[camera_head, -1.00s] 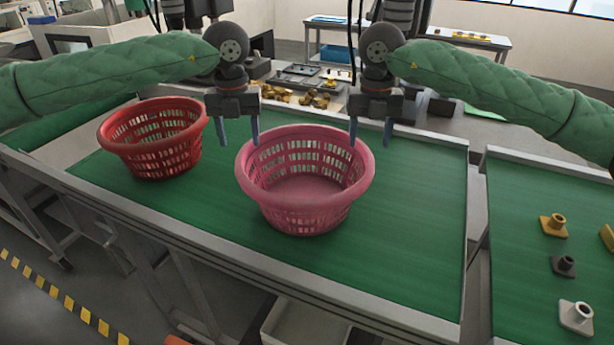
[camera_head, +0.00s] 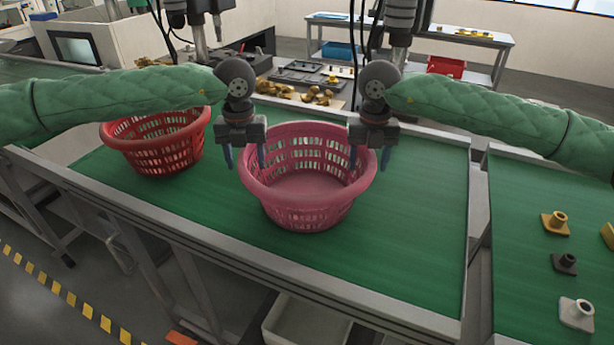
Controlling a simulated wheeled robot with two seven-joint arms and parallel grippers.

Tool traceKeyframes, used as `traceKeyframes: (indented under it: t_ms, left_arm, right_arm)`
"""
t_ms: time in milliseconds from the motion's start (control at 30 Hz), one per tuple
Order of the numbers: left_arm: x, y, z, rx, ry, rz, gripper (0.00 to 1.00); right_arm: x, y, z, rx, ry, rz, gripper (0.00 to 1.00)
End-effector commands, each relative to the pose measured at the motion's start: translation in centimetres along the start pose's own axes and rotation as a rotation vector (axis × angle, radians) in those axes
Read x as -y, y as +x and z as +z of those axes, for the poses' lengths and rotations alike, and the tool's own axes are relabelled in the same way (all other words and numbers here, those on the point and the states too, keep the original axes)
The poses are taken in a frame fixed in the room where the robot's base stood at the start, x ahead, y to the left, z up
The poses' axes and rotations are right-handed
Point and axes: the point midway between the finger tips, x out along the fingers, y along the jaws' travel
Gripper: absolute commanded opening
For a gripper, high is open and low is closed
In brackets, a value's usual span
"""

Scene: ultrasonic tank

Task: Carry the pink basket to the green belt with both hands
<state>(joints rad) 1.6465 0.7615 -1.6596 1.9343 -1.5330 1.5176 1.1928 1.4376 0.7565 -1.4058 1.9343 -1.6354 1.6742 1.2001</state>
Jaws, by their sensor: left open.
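The pink basket (camera_head: 308,215) stands upright and empty on the green belt (camera_head: 415,235), near its middle. My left gripper (camera_head: 245,158) points down at the basket's left rim, with its fingers parted. One finger is outside the rim and the other is at or inside it. My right gripper (camera_head: 369,160) points down at the right rim, its two fingers apart, one inside and one outside the basket. I cannot tell whether the fingers touch the rim.
A red basket (camera_head: 160,150) stands on the belt to the left. A second green surface (camera_head: 525,215) at the right holds several small metal parts. Brass parts (camera_head: 285,92) lie behind. The belt right of the pink basket is clear.

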Motion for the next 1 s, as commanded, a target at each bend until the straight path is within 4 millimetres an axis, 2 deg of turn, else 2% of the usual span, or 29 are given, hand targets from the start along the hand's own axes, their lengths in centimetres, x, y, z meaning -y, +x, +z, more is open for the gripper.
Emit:
traceKeyframes:
  t_ms: [300,567,1000]
  left_arm:
    - [0.01,0.14,0.00,0.000,0.000,0.000,0.54]
    - [0.00,0.13,0.00,0.000,0.000,0.000,0.03]
    - [-0.03,-0.49,0.01,0.000,0.000,0.000,0.02]
  right_arm:
    - [-0.01,0.11,0.00,0.000,0.000,0.001,0.55]
    - [0.00,0.09,0.01,0.000,0.000,0.001,0.04]
    - [0.03,-0.53,0.03,0.001,0.001,0.000,0.03]
